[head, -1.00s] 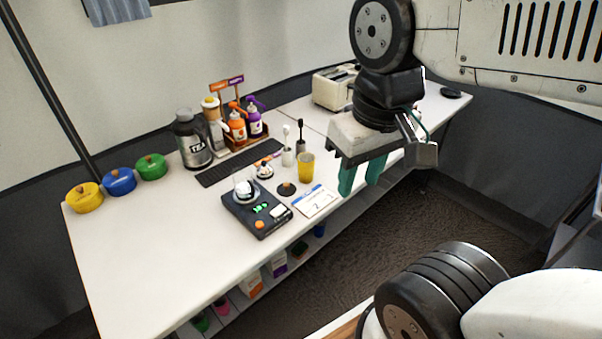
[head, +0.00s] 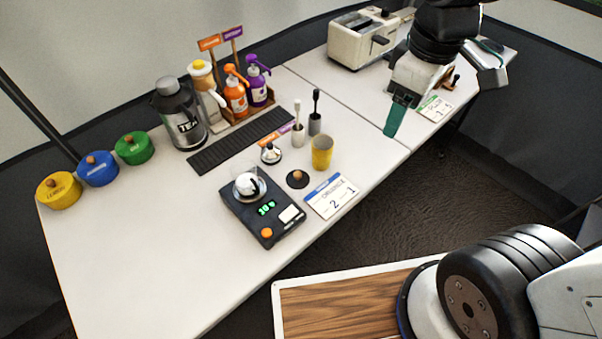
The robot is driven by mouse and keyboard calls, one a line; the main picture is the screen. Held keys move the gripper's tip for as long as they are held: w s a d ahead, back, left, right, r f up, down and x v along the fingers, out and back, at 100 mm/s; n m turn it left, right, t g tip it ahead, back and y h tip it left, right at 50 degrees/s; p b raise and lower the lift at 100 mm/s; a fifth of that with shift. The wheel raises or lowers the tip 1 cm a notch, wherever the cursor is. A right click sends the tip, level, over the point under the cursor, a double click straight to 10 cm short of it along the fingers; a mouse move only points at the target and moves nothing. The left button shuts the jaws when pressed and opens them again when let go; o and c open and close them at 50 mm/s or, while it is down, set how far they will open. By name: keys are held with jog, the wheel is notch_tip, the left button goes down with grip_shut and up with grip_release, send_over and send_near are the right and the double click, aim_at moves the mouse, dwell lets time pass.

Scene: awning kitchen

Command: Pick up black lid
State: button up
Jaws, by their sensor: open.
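The black lid (head: 297,179), a small dark disc with a wooden knob, lies flat on the white table. It is between the digital scale (head: 265,232) and the yellow cup (head: 321,153). My gripper (head: 395,123) is open and empty, up and to the right of the lid, apart from it. One green finger shows clearly; the other is hidden or not distinct.
A numbered card (head: 331,196) lies just right of the lid. A small glass pot (head: 271,154), two brush holders and a black mat (head: 225,152) are behind it. Yellow, blue and green lidded pots stand at left. The table's front left is clear.

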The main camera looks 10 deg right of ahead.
jog(key=w+a+f+n, duration=0.5)
jog(key=n, duration=1.3)
send_over(297, 174)
jog(key=shift+g, duration=0.4)
notch_tip(297, 174, down, 16)
jog(key=shift+r, duration=0.25)
notch_tip(297, 174, down, 6)
jog(key=shift+f, duration=0.75)
jog(key=c, duration=0.7)
